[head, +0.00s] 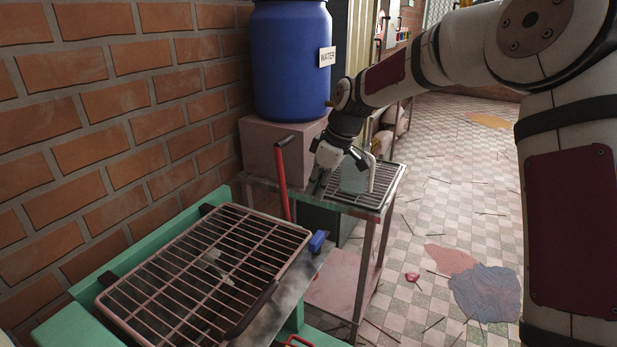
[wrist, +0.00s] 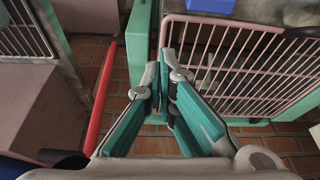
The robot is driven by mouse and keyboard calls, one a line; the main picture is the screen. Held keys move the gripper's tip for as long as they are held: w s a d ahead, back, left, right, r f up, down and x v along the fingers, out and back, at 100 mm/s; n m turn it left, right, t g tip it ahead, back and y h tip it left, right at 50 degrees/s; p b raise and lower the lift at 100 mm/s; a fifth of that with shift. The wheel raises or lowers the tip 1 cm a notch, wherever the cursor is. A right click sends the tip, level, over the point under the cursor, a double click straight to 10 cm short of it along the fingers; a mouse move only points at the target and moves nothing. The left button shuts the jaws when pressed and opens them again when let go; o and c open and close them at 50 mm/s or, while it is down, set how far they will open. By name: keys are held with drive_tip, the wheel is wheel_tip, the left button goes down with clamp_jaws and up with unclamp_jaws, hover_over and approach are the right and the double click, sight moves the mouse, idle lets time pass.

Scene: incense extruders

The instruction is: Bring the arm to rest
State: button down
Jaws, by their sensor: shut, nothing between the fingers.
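My arm reaches in from the right in the head view and bends down over the gap between two benches. My gripper (head: 322,178) is beside the small side table in the head view, partly hidden by its own wrist. In the wrist view my gripper (wrist: 162,75) has its two teal-lined fingers together at the tips with nothing held between them. The fingertips lie near the green bench frame (wrist: 138,45) and the pink wire rack (wrist: 245,50) in that view.
A red lever (head: 281,175) stands upright left of my gripper. A grey-green vessel with a pale handle (head: 354,178) sits on the side table's wire rack (head: 385,195). A blue water barrel (head: 290,60) stands behind. Sticks and stains litter the tiled floor (head: 440,215) at right.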

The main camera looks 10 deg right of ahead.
drive_tip(key=s+d+r+m+t+h+p, duration=0.1)
drive_tip(key=s+d+r+m+h+p, duration=0.15)
drive_tip(key=s+r, duration=0.65)
drive_tip(key=s+d+r+m+h+p, duration=0.1)
drive_tip(key=s+d+r+m, duration=0.4)
drive_tip(key=s, duration=0.8)
drive_tip(key=s+d+m+p, duration=0.1)
drive_tip(key=s+m, duration=0.1)
drive_tip(key=s, duration=0.8)
drive_tip(key=s+d+r+m+t+p, duration=0.1)
drive_tip(key=s+d+m+p, duration=0.1)
drive_tip(key=s, duration=0.8)
drive_tip(key=shift+s+r+m, duration=0.3)
drive_tip(key=shift+s+m, duration=0.05)
drive_tip(key=shift+s, duration=0.05)
drive_tip(key=c, duration=2.4)
unclamp_jaws()
